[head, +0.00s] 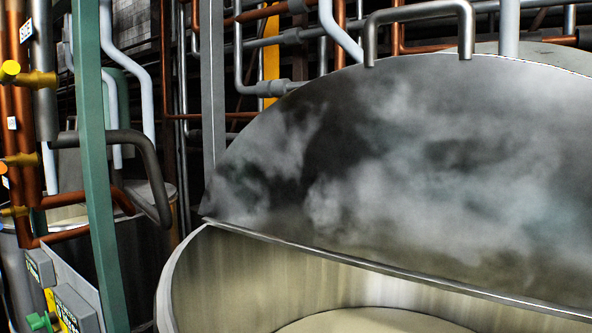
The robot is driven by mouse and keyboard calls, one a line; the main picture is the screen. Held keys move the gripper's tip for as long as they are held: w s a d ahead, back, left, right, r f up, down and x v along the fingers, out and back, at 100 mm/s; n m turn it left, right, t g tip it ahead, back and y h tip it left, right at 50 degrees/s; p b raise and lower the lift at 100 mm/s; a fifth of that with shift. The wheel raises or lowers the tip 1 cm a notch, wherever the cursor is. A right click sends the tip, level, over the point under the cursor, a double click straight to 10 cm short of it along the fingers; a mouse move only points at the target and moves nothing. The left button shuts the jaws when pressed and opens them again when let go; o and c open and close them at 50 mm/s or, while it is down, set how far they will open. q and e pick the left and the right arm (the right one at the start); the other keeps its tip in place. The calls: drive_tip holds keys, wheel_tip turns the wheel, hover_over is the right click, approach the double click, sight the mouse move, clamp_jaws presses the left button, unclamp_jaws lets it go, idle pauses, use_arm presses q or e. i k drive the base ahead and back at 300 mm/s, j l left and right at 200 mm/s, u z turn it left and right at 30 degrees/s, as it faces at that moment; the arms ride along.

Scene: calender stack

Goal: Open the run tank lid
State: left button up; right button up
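A large round metal tank (250,270) fills the lower right of the head view, and its inside shows. Its shiny metal lid (410,190) stands raised, tilted up from a straight edge that runs across the tank top. A bent bar handle (420,13) sits at the lid's upper edge. The front half of the tank mouth is uncovered, with a pale surface (370,321) inside. The lid's right side is cut off by the frame. Neither of my grippers shows, and nothing is seen touching the lid or handle.
A green post (92,150) stands at the left, with a dark bent bar (140,146) beside it. Another tank (140,235) stands behind. Grey control boxes (75,308) are at lower left. Pipes with yellow fittings (36,79) crowd the left and back.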

sight(465, 165)
drive_tip(key=k+j, duration=1.2)
drive_tip(key=j, duration=0.15)
